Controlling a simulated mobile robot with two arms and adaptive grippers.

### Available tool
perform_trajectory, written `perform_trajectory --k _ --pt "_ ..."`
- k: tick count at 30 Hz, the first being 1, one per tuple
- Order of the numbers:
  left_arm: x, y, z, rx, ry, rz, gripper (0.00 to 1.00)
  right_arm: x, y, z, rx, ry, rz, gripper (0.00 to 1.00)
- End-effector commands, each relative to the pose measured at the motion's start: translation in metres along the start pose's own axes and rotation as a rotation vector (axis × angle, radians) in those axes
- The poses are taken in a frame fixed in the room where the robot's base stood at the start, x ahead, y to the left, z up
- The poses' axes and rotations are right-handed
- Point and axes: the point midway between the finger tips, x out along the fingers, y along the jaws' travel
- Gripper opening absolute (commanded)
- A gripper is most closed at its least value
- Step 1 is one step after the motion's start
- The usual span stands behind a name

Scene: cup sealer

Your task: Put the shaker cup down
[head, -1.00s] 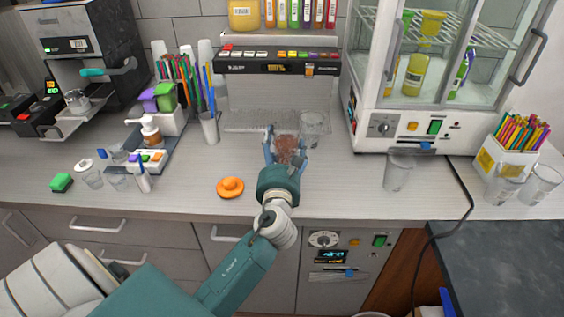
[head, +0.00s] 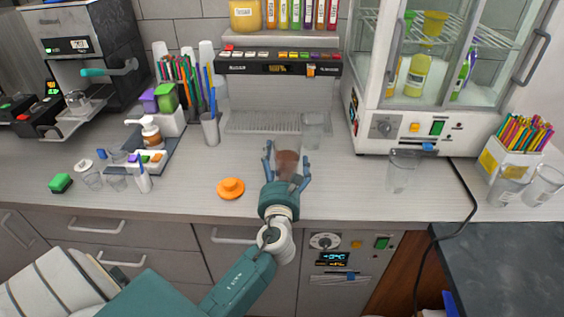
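The shaker cup (head: 287,163), a clear cup with brown contents, stands upright on the counter in the head view, in front of the drip tray. My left gripper (head: 287,172) reaches in from the front, with one blue finger on each side of the cup. The fingers are spread, with a small gap showing between them and the cup. The lower part of the cup is partly hidden by the gripper. My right gripper is not in view.
An orange lid-like object (head: 231,188) lies left of the gripper. A clear cup (head: 313,130) stands just behind the shaker cup, and another clear cup (head: 403,170) stands to the right. The drip tray (head: 250,122) lies behind. The counter between the shaker cup and the right clear cup is free.

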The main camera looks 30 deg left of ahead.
Motion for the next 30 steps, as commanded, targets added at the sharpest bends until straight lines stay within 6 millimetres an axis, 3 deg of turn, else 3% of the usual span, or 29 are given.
perform_trajectory --k 11,14,24,30 --pt "-0.002 0.000 0.003 0.000 0.001 -0.001 0.93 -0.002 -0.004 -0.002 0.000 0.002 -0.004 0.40" --pt "-0.016 0.000 0.000 0.000 0.002 -0.001 0.93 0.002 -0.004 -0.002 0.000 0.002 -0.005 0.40" --pt "-0.087 0.000 0.000 -0.001 0.002 -0.001 0.93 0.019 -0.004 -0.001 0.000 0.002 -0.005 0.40" --pt "-0.113 0.000 0.001 0.000 0.001 -0.001 0.93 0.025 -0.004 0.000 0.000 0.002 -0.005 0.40"
